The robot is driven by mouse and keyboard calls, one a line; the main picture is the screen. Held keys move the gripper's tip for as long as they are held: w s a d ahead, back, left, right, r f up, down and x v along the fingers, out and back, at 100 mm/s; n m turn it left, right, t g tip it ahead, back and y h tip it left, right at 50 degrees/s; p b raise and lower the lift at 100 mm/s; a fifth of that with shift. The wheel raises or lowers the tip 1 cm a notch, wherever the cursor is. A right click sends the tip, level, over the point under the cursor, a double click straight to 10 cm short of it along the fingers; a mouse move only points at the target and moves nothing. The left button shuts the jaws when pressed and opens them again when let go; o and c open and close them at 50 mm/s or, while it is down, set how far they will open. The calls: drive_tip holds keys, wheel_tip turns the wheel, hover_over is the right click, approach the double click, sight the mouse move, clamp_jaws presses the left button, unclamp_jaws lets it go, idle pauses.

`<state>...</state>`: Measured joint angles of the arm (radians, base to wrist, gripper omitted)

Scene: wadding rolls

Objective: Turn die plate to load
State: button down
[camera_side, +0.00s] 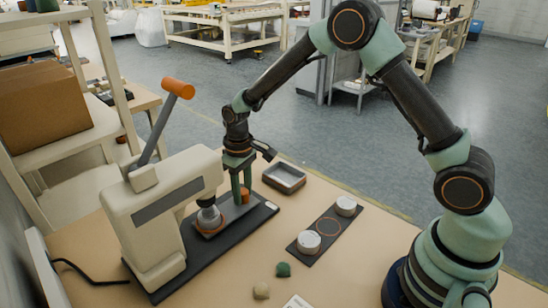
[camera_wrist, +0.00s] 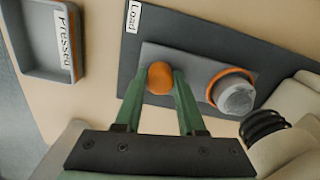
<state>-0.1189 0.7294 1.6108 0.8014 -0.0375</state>
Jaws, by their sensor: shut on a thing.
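The die plate is a grey plate (camera_wrist: 193,58) on the dark base of the cream press (camera_side: 160,205). An orange knob (camera_wrist: 159,80) stands at one end of it; the knob also shows in the side view (camera_side: 245,196). At its other end an orange ring surrounds a grey round piece (camera_wrist: 236,97), which sits under the press head in the side view. My gripper (camera_side: 242,190) points down, its green fingers shut on the orange knob. A "Load" label (camera_wrist: 134,17) is on the dark base, near the knob end.
A grey tray (camera_side: 284,178), labelled "Pressed" in the wrist view, lies beyond the base. A dark strip (camera_side: 328,227) holds two white rolls (camera_side: 308,241). A green lump (camera_side: 284,269) and a beige lump (camera_side: 261,290) lie in front. The press lever (camera_side: 166,122) is raised.

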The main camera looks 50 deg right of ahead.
drive_tip(key=shift+n, duration=0.5)
drive_tip(key=shift+r+n, duration=0.1)
drive_tip(key=shift+n, duration=8.5)
drive_tip(key=c, duration=0.5)
unclamp_jaws()
